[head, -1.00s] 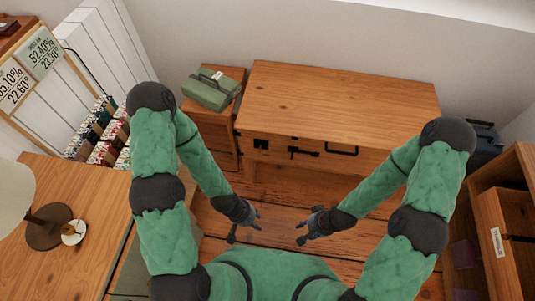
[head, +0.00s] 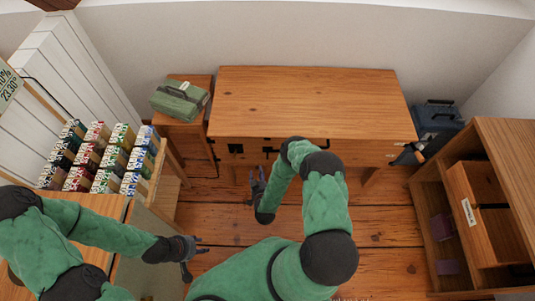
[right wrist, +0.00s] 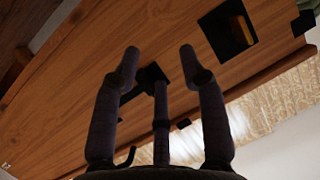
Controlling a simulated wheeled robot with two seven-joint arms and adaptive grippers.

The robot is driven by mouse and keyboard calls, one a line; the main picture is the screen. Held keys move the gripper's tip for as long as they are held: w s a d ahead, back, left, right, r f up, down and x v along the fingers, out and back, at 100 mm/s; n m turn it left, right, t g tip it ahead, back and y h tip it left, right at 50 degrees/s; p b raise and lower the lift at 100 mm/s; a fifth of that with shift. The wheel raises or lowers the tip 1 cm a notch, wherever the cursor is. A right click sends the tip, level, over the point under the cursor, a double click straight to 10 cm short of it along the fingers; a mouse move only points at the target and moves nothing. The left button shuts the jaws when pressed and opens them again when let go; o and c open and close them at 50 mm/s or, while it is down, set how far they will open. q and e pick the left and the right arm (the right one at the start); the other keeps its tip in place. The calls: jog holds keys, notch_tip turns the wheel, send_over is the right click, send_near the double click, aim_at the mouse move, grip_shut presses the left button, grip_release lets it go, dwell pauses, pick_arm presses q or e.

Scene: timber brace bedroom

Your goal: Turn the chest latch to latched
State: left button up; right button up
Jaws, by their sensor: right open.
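The wooden chest (head: 310,100) stands against the wall, its front towards me. A black latch (head: 269,151) is on the chest front, right of a black square plate (head: 235,149). My right gripper (head: 257,180) is open just in front of and below the latch in the head view. In the right wrist view its open fingers (right wrist: 160,60) point at the chest front, with the black latch (right wrist: 150,76) between and beyond them; contact cannot be told. The square plate (right wrist: 228,32) there holds a yellowish piece. My left gripper (head: 190,252) is open and empty, away from the chest.
A green case (head: 180,99) sits on a small cabinet left of the chest. A rack of cartons (head: 105,155) and a desk (head: 95,205) are at the left. Shelving (head: 495,150) and a blue box (head: 437,118) are at the right. My right arm hides part of the chest front.

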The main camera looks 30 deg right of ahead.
jog(key=s+d+r+m+t+h, duration=0.1)
jog(key=s+d+r+t+h, duration=0.1)
jog(key=s+d+h, duration=0.15)
jog(key=shift+h, duration=0.55)
jog(key=shift+r+b+x, duration=0.15)
jog(key=shift+b+x, duration=0.55)
jog(key=shift+x, duration=1.85)
jog(key=shift+r+b+x, duration=0.1)
jog(key=shift+b+x, duration=0.6)
jog(key=shift+x, duration=1.9)
jog(key=shift+a, duration=0.1)
grip_shut()
